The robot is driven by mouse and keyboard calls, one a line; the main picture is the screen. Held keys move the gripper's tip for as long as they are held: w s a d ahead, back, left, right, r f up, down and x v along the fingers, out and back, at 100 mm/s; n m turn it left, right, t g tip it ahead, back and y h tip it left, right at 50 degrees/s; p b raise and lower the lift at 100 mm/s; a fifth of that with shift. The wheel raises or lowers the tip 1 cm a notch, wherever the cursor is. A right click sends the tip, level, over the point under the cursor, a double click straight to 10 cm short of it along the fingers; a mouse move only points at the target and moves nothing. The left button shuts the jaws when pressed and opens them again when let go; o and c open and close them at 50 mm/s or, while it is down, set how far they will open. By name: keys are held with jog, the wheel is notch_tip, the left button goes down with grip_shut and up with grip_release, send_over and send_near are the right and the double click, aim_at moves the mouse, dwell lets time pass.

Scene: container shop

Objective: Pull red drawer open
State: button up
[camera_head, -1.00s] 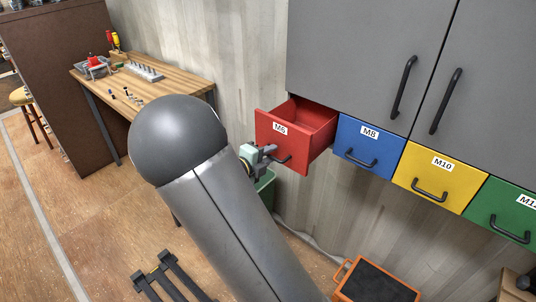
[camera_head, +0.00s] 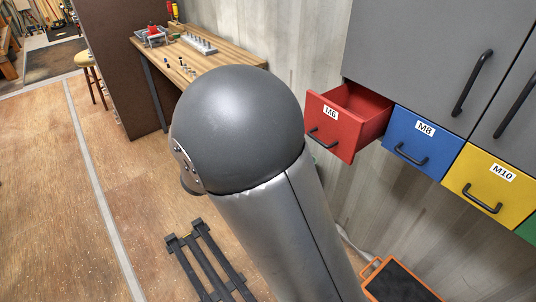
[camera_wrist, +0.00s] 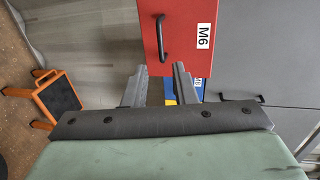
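The red drawer (camera_head: 333,136), labelled M6, stands pulled out from under the grey cabinet, its inside partly visible. Its dark bar handle (camera_head: 322,140) is on the front and nothing holds it. In the wrist view the red drawer front (camera_wrist: 180,18) and the handle (camera_wrist: 162,38) show beyond my fingers. My gripper (camera_wrist: 161,69) is open and empty, with a clear gap between its fingers, apart from the handle. In the head view my gripper is hidden behind my arm.
Closed blue M8 (camera_head: 422,142) and yellow M10 (camera_head: 490,178) drawers sit to the right, below grey cabinet doors (camera_head: 430,60). A wooden workbench (camera_head: 225,58) stands behind my arm. An orange-framed board (camera_head: 395,285) and a dark slatted rack (camera_head: 207,262) are low down. Floor at left is clear.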

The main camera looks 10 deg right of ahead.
jog(key=shift+v, duration=1.15)
jog(key=s+d+f+m+g+y, duration=0.2)
jog(key=s+d+m+g+y, duration=0.15)
jog(key=s+m, duration=0.5)
jog(key=s+d+f+m+g+y, duration=0.1)
jog(key=s+d+m+g+y, duration=0.3)
jog(key=m, duration=0.8)
jog(key=s+a+m+t+y, duration=0.1)
jog(key=s+a+m+y, duration=0.2)
jog(key=m, duration=0.7)
jog(key=s+a+m+t+y, duration=0.1)
jog(key=s+a+m+y, duration=0.2)
jog(key=m, duration=0.7)
jog(key=shift+s+y, duration=0.35)
jog(key=shift+s, duration=0.9)
